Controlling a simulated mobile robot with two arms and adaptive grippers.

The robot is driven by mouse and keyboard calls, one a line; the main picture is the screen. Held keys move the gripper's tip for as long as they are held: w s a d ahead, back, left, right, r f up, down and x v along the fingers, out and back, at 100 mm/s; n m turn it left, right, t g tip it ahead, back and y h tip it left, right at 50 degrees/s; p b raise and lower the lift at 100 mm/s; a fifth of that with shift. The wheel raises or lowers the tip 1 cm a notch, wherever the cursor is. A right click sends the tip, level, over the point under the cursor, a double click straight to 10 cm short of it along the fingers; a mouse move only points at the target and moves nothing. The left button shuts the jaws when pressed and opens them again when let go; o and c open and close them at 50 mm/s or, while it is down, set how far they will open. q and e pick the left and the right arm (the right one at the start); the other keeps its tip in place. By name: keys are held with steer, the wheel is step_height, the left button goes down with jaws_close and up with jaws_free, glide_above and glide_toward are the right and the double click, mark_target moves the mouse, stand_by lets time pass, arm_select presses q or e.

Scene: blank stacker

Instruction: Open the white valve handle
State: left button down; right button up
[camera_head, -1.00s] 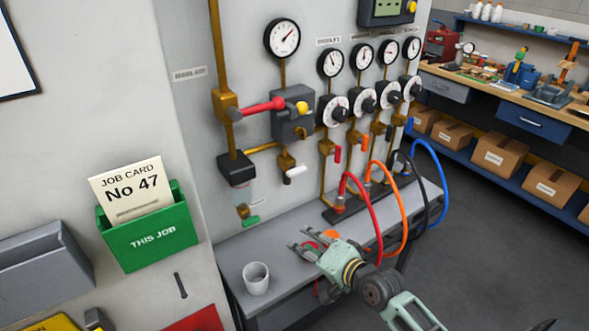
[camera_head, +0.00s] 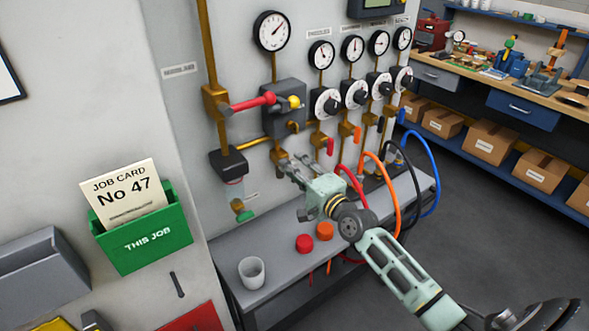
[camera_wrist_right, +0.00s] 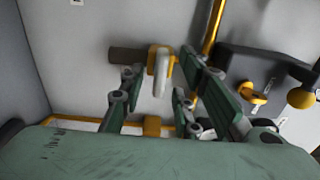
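The white valve handle (camera_wrist_right: 161,72) shows in the right wrist view as a short white lever on a brass valve body (camera_wrist_right: 153,52). In that view it appears between the two fingers of my right gripper (camera_wrist_right: 160,88), which are spread with gaps on both sides. I cannot tell how deep it sits between them. In the head view my right gripper (camera_head: 286,164) is raised at the wall panel, below the grey regulator box (camera_head: 284,108), and its fingers mostly hide the white handle there. My left gripper is not in view.
A red lever (camera_head: 254,103) and yellow knob (camera_head: 294,102) are above the gripper. Black dial regulators (camera_head: 355,94) and coloured hoses (camera_head: 391,203) are to the right. A grey bench (camera_head: 222,250) below carries a white cup (camera_head: 251,272), a red cap (camera_head: 304,243) and an orange cap (camera_head: 324,231).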

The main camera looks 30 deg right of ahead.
jaws_close()
stand_by(0.3)
steer(key=shift+n, duration=0.4)
steer(key=n+p, duration=0.1)
steer(key=n, duration=1.6)
steer(key=shift+f, duration=0.15)
stand_by(0.5)
jaws_free()
